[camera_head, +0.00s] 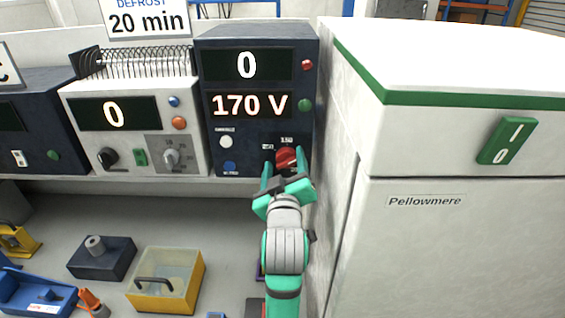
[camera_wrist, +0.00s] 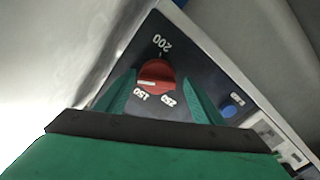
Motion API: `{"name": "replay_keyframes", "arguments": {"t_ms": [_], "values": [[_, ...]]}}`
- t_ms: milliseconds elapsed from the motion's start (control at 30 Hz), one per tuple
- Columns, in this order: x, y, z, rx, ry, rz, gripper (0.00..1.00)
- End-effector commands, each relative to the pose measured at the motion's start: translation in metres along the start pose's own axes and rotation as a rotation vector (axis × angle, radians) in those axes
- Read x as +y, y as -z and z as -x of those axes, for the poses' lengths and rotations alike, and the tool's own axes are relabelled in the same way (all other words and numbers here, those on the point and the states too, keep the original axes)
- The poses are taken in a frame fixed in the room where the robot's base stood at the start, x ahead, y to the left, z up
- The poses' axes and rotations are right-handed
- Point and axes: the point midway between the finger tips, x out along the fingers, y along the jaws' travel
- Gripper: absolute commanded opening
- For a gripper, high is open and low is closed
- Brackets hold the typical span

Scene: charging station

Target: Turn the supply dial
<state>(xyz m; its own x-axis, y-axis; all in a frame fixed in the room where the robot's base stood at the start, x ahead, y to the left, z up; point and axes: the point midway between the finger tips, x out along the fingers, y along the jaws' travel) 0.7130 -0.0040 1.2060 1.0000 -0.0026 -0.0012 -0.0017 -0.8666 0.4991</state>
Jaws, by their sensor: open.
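The supply dial (camera_head: 287,157) is a red round knob low on the front of the dark supply box (camera_head: 208,150). The box's displays read 0 and 170 V. In the wrist view the dial (camera_wrist: 157,74) shows a pale pointer line, with the marks 150, 200 and 250 around it; the line lies toward the 150 side. My gripper (camera_head: 282,172) is open in front of the dial. In the wrist view its green fingers (camera_wrist: 158,95) stand on either side of the red knob; whether they touch it I cannot tell.
A white Pellowmere cabinet (camera_head: 470,250) with a green switch stands close on the right. A white box (camera_head: 75,112) with a 0 display and knobs is to the left. On the lower surface lie a yellow container (camera_head: 188,292) and a dark block (camera_head: 85,262).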

Motion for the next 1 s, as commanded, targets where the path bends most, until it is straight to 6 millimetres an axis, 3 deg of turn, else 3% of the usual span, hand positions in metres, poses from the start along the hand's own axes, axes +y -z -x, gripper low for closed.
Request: {"name": "replay_keyframes", "arguments": {"t_ms": [67, 233, 267, 733, 1000], "values": [[0.0029, -0.0016, 0.0003, -0.002, -0.004, 0.0, 0.61], [0.0075, -0.0044, 0.0004, -0.006, -0.01, 0.0, 0.23], [0.0072, -0.0042, 0.0004, -0.006, -0.01, 0.0, 0.2], [-0.0014, 0.0012, 0.0006, 0.001, 0.0, -0.017, 0.2], [-0.0008, 0.0018, 0.0007, 0.003, 0.001, -0.144, 0.2]]}}
